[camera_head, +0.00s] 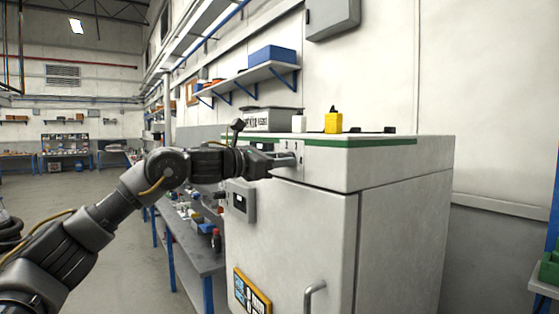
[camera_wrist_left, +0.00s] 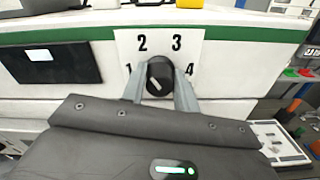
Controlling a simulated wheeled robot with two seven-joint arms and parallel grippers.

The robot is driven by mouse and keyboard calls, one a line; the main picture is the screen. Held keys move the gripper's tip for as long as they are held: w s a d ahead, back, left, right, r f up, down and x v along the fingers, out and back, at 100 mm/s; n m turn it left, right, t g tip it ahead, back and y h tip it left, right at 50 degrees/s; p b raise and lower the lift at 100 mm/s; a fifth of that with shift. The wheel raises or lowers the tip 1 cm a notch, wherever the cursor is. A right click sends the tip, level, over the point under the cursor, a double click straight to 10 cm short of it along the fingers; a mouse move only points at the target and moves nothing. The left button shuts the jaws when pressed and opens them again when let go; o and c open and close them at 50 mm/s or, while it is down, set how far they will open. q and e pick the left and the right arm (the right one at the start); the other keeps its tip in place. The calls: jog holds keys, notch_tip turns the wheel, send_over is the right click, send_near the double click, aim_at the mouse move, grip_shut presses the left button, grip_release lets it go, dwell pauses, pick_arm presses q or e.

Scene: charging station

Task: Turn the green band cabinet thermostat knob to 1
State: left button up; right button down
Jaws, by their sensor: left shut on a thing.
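The green band cabinet (camera_head: 300,215) is white with a green stripe (camera_head: 340,142) along its top edge. In the left wrist view, the black thermostat knob (camera_wrist_left: 159,77) sits on a white dial plate (camera_wrist_left: 160,47) marked 1, 2, 3 and 4. A light mark on the knob slants; I cannot tell which number it points at. My left gripper (camera_wrist_left: 160,88) has one finger on each side of the knob and is shut on it. In the head view my left gripper (camera_head: 284,160) reaches the cabinet's upper front, and the knob is hidden there. My right gripper is not in view.
A yellow item (camera_head: 333,122) and a grey bin (camera_head: 272,119) stand on the cabinet top. A dark display panel (camera_wrist_left: 50,62) is left of the dial. A door handle (camera_head: 314,296) sticks out below. A cluttered workbench (camera_head: 196,240) stands left of the cabinet.

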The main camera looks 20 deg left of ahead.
pick_arm(q)
jog(key=n, duration=0.6)
jog(key=shift+a+r, duration=0.1)
jog(key=n+p, duration=0.1)
jog(key=n, duration=0.4)
jog(key=shift+n, duration=0.3)
dwell(0.4)
jog(key=o, duration=1)
jog(key=shift+w, duration=0.1)
jog(key=b+v, duration=0.4)
jog(key=v, duration=0.7)
